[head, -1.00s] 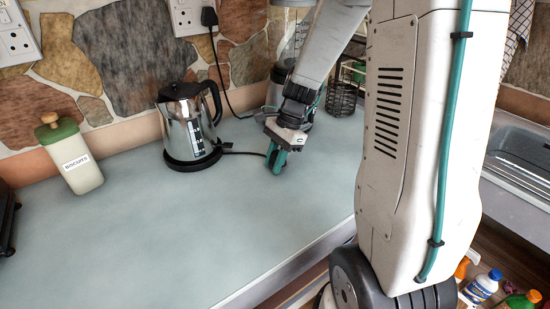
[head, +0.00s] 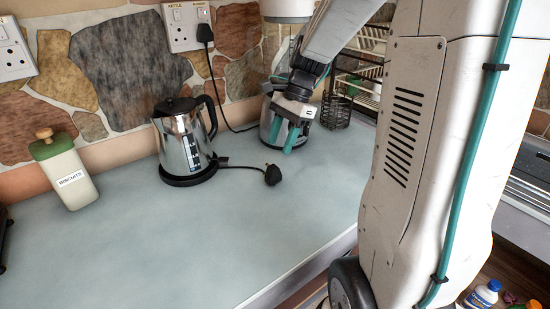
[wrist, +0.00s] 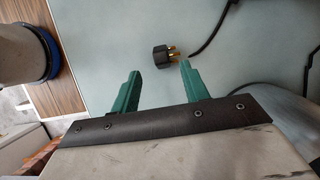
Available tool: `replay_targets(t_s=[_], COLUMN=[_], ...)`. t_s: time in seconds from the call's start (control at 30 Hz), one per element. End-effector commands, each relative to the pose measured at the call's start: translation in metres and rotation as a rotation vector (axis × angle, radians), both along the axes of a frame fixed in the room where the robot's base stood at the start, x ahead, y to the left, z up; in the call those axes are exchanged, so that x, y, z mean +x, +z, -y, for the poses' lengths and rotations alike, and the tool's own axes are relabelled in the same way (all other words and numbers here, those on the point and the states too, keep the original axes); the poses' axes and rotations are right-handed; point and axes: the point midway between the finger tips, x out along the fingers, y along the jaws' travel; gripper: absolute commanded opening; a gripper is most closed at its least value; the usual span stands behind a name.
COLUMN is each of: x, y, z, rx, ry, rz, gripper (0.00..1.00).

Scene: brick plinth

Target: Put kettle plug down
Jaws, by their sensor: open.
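The black kettle plug (head: 272,175) lies on the pale counter (head: 232,240), on its short cord to the right of the steel kettle (head: 183,142). In the wrist view the plug (wrist: 161,58) shows its brass pins, just beyond and between the two green fingers, touching neither as far as I can see. My gripper (head: 283,138) is open and empty, up and to the right of the plug in the head view. Its spread fingers also show in the wrist view (wrist: 158,82).
A biscuit jar (head: 65,172) stands left. A white-topped appliance (head: 287,12) and a wire basket (head: 335,110) stand behind my gripper. The front counter is clear.

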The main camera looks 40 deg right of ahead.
Motion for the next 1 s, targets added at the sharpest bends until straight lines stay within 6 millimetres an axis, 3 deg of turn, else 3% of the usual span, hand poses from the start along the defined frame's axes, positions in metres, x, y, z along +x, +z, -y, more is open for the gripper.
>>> replay_targets(t_s=[0.23,0.37,0.47,0.7,0.83,1.0], x=[-0.001,-0.015,-0.040,-0.126,-0.166,-0.198], y=[0.024,0.038,0.052,0.071,0.068,0.061], z=[0.007,-0.012,-0.041,-0.102,-0.118,-0.124], rx=[-0.003,-0.036,-0.090,-0.247,-0.320,-0.382], ry=[0.010,0.128,0.322,0.922,1.209,1.455], rz=[0.004,0.042,0.103,0.265,0.331,0.380], gripper=[0.45,0.45,0.45,0.45,0.45,0.45])
